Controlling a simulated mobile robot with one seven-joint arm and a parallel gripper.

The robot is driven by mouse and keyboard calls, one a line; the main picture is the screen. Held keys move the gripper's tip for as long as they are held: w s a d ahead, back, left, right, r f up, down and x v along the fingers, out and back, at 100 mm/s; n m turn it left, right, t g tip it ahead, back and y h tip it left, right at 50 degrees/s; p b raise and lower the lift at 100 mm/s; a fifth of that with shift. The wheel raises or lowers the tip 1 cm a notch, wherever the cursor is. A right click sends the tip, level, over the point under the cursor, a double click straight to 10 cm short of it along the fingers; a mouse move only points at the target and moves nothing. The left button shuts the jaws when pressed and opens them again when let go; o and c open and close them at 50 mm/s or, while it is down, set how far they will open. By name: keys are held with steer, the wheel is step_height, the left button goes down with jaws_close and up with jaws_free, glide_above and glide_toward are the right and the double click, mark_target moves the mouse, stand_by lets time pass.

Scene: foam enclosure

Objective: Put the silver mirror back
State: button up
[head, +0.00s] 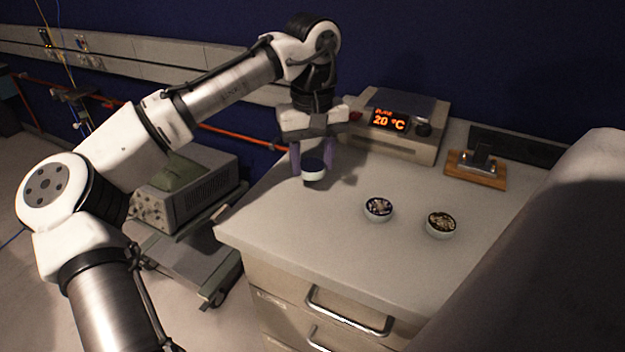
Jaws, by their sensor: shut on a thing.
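My gripper (312,170) points down over the left part of the white cabinet top, its two purple-tinted fingers on either side of a small round piece (313,174). Two similar round dishes stand to the right, one with pale bits (379,208) and one with brownish bits (441,224). A silver metal object (479,158) sits on a wooden base (491,181) at the back right.
A grey device (393,149) with an orange "20 °C" display stands at the back of the cabinet top (320,235). A dark flat panel (520,147) lies behind the wooden base. A large dark shape (560,240) blocks the right side. The front left of the top is clear.

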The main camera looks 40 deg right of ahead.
mark_target(313, 194)
steer(key=shift+f, duration=2.45)
steer(key=shift+f, duration=0.1)
steer(key=o, duration=1)
step_height(313, 194, up, 12)
steer(key=shift+r, duration=0.15)
